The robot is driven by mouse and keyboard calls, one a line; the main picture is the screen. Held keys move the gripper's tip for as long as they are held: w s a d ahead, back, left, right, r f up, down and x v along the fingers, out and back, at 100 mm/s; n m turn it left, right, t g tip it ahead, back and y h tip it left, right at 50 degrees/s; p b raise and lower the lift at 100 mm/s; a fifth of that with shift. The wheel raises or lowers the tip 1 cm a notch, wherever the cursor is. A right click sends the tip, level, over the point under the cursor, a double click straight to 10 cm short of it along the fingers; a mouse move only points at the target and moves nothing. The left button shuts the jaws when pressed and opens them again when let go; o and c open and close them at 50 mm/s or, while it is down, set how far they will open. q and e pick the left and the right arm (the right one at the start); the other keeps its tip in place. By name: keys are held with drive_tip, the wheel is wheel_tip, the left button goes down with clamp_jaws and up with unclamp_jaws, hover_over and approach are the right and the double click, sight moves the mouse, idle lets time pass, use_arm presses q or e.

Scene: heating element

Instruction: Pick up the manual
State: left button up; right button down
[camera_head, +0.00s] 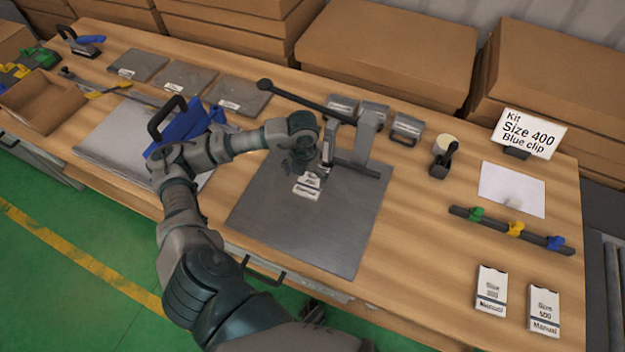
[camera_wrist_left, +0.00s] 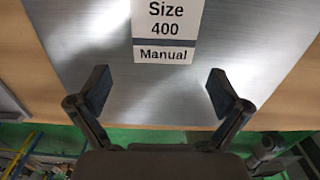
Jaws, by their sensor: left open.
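A white manual (camera_head: 306,190) lies on the grey metal plate (camera_head: 310,232) in the middle of the workbench. In the left wrist view the manual (camera_wrist_left: 167,32) reads "Size 400 Manual" and its upper part is cut off by the frame. My left gripper (camera_head: 302,168) is over the manual's upper part and hides some of it. In the left wrist view its two fingers (camera_wrist_left: 160,92) are spread apart with nothing between them, and the manual shows beyond the fingertips.
A press with a long black lever (camera_head: 366,140) stands just behind the manual. Two other manuals (camera_head: 491,290) (camera_head: 543,309) lie at the front right. A rail with coloured clips (camera_head: 513,230) and a "Size 400 Blue clip" sign (camera_head: 530,132) are at right.

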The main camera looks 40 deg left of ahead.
sight(307, 189)
use_arm(q)
drive_tip(key=f, duration=0.5)
drive_tip(key=shift+d+b, duration=0.2)
drive_tip(key=shift+b, duration=0.1)
drive_tip(key=shift+f, duration=0.25)
drive_tip(key=c, duration=1.2)
drive_tip(key=shift+o, duration=0.2)
drive_tip(key=shift+r, duration=0.1)
use_arm(e)
drive_tip(key=shift+r, duration=0.8)
use_arm(q)
drive_tip(key=shift+r, duration=0.1)
use_arm(e)
drive_tip(key=shift+w, duration=0.1)
